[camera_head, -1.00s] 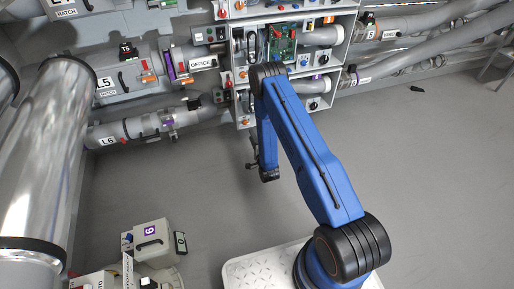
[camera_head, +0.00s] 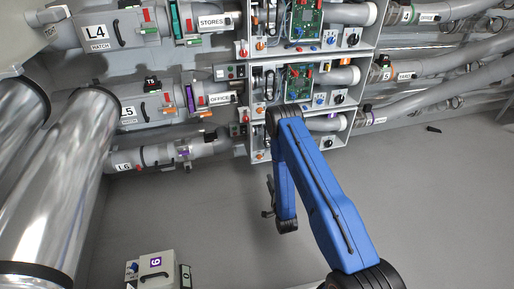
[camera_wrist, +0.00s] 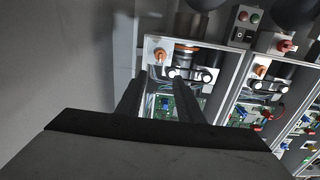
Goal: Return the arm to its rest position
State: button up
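My blue arm (camera_head: 325,205) rises from the lower right of the head view, bends at a black elbow in front of the lowest panel box, and its forearm hangs down. My gripper (camera_head: 268,198) is at the left of the forearm's lower end, small and dark, over bare floor. In the wrist view two dark fingers of my gripper (camera_wrist: 160,100) stand apart, with a green circuit board showing between them. Nothing is seen held. The fingertips are dark and hard to make out.
Open panel boxes (camera_head: 245,110) with circuit boards stand behind the arm. Labelled grey tubes (camera_head: 160,108) run left and right of them. Shiny large pipes (camera_head: 60,175) stand at left. A grey box marked 6 (camera_head: 152,268) is at lower left.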

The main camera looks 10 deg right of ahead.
jog(key=w+r+n+g, duration=0.2)
jog(key=w+r, duration=0.2)
jog(key=r, duration=0.5)
jog(key=w+r+n+g, duration=0.15)
jog(key=w+r, duration=0.25)
jog(key=r, duration=0.4)
jog(key=s+d+r+n+g, duration=0.1)
jog(key=s+r+n, duration=0.15)
jog(key=r, duration=0.65)
jog(key=s+d+r+n+g, duration=0.15)
jog(key=s+r, duration=0.25)
jog(key=r, duration=0.6)
jog(key=s+r+n+g, duration=0.2)
jog(key=s+r+n, duration=0.1)
jog(key=s+r, duration=0.6)
jog(key=s+d+r+n+g, duration=0.1)
jog(key=s+r+n+g, duration=0.1)
jog(key=s, duration=1.7)
jog(key=s+d+r+n+g+h, duration=0.1)
jog(key=s+r+n+g, duration=0.2)
jog(key=s, duration=1.6)
notch_tip(320, 180, up, 3)
jog(key=shift+r+n, duration=0.1)
jog(key=shift+n, duration=0.85)
